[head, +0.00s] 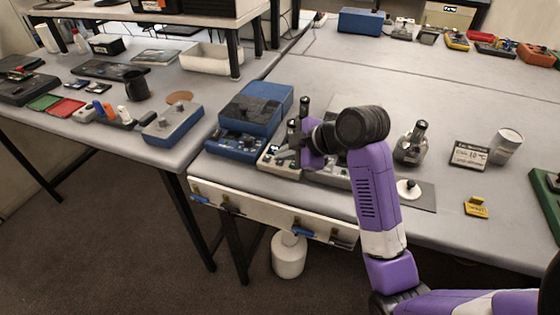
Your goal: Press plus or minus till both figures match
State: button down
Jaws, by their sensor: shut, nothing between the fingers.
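My gripper (283,153) is at the end of the purple arm, over a pale grey instrument (276,168) near the front edge of the bench. The gripper is shut and empty, with its fingers low over the instrument's left part. I cannot tell whether they touch it. The arm and hand hide much of the instrument's right side. Any plus or minus buttons or figures on it are too small to read. A dark-framed sign (469,154) stands to the right and seems to read 10 °C.
A blue box unit (255,108) is left of the instrument. A microscope-like device (412,145), a grey-white can (503,146), a plate with a white knob (409,190) and a yellow item (476,207) are to the right.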

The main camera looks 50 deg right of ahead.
aim_at(283, 163)
jog(key=shift+f, duration=0.15)
dwell(0.4)
jog(key=shift+r+p, duration=0.7)
jog(key=shift+r, duration=0.15)
notch_tip(283, 163, up, 5)
jog(key=p, duration=0.4)
dwell(0.8)
